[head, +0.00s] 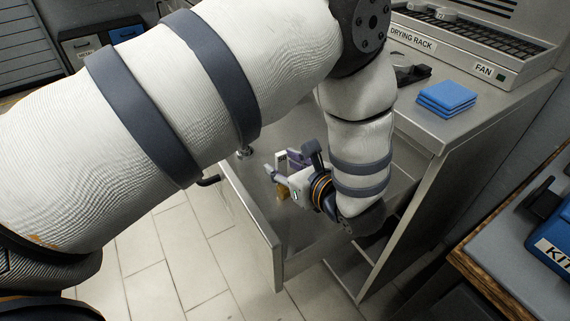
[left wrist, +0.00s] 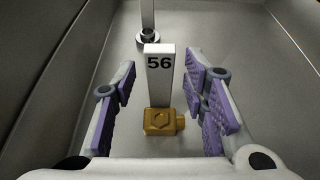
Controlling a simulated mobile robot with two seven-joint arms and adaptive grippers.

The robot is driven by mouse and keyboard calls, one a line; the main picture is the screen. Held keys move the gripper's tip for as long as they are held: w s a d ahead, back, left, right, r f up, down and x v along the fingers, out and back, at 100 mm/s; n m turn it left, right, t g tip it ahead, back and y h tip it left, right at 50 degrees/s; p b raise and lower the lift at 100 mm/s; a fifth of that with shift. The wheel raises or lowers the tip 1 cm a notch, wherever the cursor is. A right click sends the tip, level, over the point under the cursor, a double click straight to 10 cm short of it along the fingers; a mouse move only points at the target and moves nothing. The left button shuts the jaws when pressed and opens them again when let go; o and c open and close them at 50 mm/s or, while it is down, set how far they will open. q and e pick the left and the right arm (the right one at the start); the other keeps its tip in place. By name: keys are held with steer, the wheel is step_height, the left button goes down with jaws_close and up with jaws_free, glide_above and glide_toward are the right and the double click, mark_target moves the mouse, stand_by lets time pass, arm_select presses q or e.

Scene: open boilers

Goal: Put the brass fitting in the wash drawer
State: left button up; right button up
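The brass fitting (left wrist: 162,121) is a squat golden block with a hexagon mark and a side stub. A pale upright tag (left wrist: 160,75) marked 56 stands with it. In the left wrist view it lies between the spread purple-padded fingers of my left gripper (left wrist: 160,95), with gaps on both sides. In the head view the fitting (head: 284,192) is partly hidden by my left gripper (head: 281,172), which is inside the open drawer (head: 262,236). Whether the fitting touches the drawer floor is hard to tell. My right gripper is out of view.
Another fitting with a dark ring (left wrist: 148,37) and a post stands farther back in the drawer. Blue cloths (head: 446,97) lie on the steel counter (head: 420,124), before the drying rack (head: 470,40). A blue case (head: 552,243) is on the right. Drawer walls surround my gripper.

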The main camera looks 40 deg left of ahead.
arm_select(q)
steer(key=shift+d+r, duration=0.15)
steer(key=shift+r, duration=0.15)
steer(key=p+v, duration=0.3)
steer(key=v, duration=0.8)
steer(key=shift+s+d, duration=0.2)
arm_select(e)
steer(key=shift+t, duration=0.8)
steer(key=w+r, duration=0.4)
